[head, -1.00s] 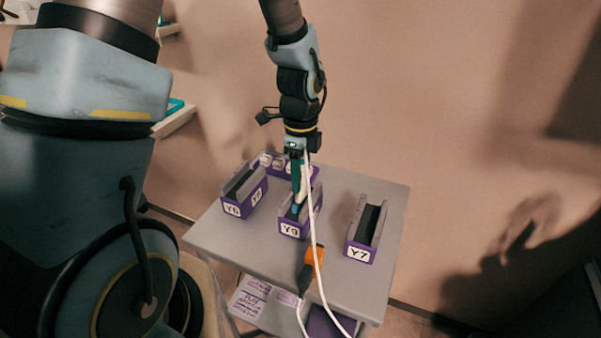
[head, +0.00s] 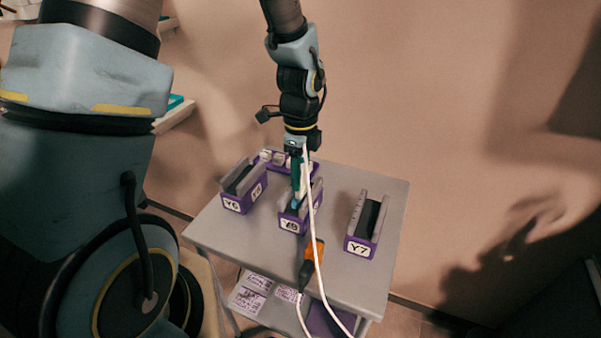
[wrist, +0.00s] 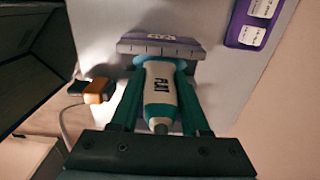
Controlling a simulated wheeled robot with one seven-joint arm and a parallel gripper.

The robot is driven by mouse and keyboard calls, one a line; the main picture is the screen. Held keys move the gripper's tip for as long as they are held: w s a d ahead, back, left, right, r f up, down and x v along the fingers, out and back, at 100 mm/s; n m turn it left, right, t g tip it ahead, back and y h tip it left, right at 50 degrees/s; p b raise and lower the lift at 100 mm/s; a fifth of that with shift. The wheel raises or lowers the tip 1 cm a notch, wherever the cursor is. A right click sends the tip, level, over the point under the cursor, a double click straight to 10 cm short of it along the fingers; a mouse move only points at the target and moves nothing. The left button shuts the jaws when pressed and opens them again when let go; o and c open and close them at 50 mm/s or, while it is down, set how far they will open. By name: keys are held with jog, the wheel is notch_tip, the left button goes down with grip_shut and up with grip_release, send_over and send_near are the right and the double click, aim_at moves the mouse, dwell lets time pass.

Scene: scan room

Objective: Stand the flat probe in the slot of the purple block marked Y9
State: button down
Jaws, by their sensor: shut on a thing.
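The purple block marked Y9 (head: 289,224) stands at the middle of the small grey table, between Y6 and Y7. Its grey top also shows in the wrist view (wrist: 160,46). My gripper (head: 299,190) is above it, pointing down, with its teal fingers shut on the flat probe (wrist: 160,88). The probe has a white body with dark lettering and blue ends. In the head view its lower end (head: 296,204) is at the block's slot. The fingers and the probe's body hide whether the tip is inside.
Purple block Y6 (head: 233,206) is at left, block Y7 (head: 358,248) at right. Another purple holder (head: 270,156) with white labels stands behind. An orange and black connector (head: 313,252) is near the table's (head: 330,180) front edge. A white cable (head: 316,230) hangs past it.

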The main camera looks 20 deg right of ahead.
jog(key=shift+f, duration=0.15)
jog(key=shift+c, duration=1.5)
grip_release()
notch_tip(320, 180, up, 11)
jog(key=shift+f+b, duration=0.1)
jog(key=shift+b, duration=0.5)
jog(key=w+a+n+t, duration=0.1)
jog(key=a+n, duration=2.4)
jog(key=shift+f+n+t, duration=0.3)
jog(key=shift+f, duration=0.15)
